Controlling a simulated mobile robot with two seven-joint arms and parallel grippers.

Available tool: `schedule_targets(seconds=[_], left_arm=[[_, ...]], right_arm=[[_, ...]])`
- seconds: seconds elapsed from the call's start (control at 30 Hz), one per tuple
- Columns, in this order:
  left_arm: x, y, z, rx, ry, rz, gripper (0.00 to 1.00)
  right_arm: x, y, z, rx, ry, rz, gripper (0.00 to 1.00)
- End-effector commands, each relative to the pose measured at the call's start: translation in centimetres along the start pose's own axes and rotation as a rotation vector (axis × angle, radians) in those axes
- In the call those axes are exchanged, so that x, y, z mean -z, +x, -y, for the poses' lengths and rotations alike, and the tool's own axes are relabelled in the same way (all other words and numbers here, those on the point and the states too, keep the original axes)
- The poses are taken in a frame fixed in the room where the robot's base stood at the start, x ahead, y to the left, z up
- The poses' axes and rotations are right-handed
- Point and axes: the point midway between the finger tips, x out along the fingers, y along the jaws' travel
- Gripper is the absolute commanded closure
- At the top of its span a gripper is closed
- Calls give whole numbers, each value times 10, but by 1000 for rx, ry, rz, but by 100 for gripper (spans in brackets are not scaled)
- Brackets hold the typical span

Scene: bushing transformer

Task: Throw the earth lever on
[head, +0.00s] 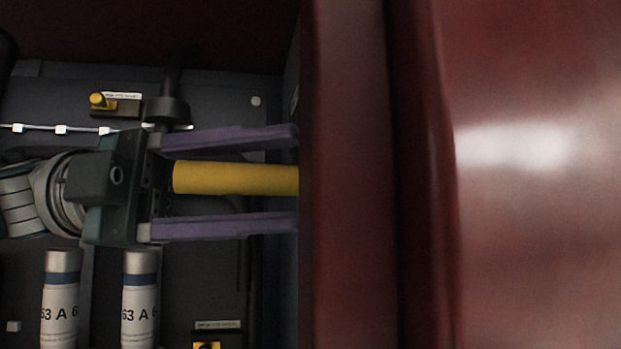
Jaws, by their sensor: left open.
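My left gripper (292,182) comes in from the left with its two purple fingers open, one above and one below a thick yellow bar (235,179). A gap shows between the bar and each finger, so the fingers look apart from it. The bar looks like a lever handle, but I cannot read a label that names it as the earth lever. Its left end is hidden behind the gripper body, and its right end is cut off by the red panel edge. A small yellow knob (99,100) sits on a labelled mount at upper left; its label is too small to read. My right gripper is not in view.
A large red panel (350,200) fills the right side, close to the fingertips. Two white fuses (61,305) (140,305) marked 63 A stand below the gripper. A labelled yellow part (207,345) shows at the bottom edge. A thin cable (85,130) runs along the dark back plate.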

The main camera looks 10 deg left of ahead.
Motion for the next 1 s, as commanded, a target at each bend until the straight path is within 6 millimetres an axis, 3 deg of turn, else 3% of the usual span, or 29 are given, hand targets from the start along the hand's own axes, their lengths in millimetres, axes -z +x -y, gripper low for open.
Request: schedule_targets(seconds=[0.2, 0.4, 0.57, 1.0], left_arm=[[-2, -46, -2, -1, -1, 8, 43], [-1, -76, -1, -1, 0, 4, 43], [0, -85, -1, 0, 1, 2, 43], [0, -85, -1, -1, 0, 2, 43]], right_arm=[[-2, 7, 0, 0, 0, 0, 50], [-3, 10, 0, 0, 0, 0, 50], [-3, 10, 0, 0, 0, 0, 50], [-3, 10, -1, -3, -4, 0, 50]])
